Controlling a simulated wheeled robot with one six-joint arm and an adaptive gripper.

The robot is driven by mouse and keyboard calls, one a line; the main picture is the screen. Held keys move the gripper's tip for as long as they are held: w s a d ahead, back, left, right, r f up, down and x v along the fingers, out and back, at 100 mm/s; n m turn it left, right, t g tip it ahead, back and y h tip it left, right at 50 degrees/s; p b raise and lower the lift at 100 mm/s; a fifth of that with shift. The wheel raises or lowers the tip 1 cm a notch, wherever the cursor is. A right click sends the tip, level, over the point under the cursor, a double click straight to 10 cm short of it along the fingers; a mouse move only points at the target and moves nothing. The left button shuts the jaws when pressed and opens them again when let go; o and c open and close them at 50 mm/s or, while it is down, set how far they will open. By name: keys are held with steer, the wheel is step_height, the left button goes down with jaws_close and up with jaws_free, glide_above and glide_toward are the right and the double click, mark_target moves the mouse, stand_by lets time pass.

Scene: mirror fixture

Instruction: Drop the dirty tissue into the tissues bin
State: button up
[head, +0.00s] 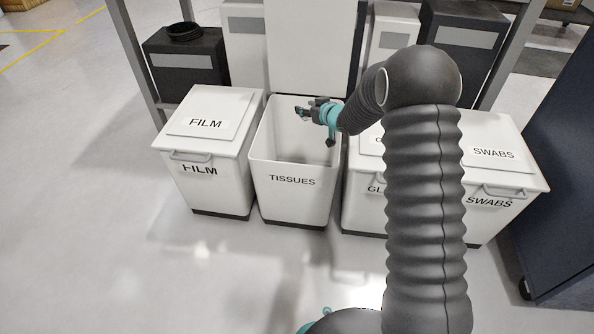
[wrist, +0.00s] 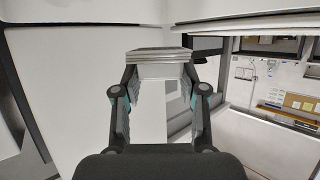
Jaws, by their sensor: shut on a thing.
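The tissues bin (head: 293,205) is a white box labelled TISSUES, and its top is open. Its white lid (head: 313,45) stands upright behind the opening. My gripper (head: 303,113) is over the open bin, near the height of its rim and towards the right side. In the wrist view, my gripper (wrist: 160,75) has its fingers on both sides of a pale, flat, layered thing (wrist: 162,54), which I take to be the dirty tissue. In the head view the tissue is too small to make out clearly.
The closed film bin (head: 205,185) stands left of the tissues bin. A closed bin (head: 362,200), partly hidden by my arm, and the closed swabs bin (head: 497,190) stand to the right. Grey frame posts (head: 135,60) rise behind. The floor in front is clear.

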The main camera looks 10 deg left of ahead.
mark_target(307, 119)
steer(key=shift+f+b, duration=1.7)
steer(key=shift+f, duration=0.55)
steer(key=o, duration=0.9)
steer(key=shift+r, duration=0.15)
step_height(307, 119, up, 10)
steer(key=shift+f, duration=0.1)
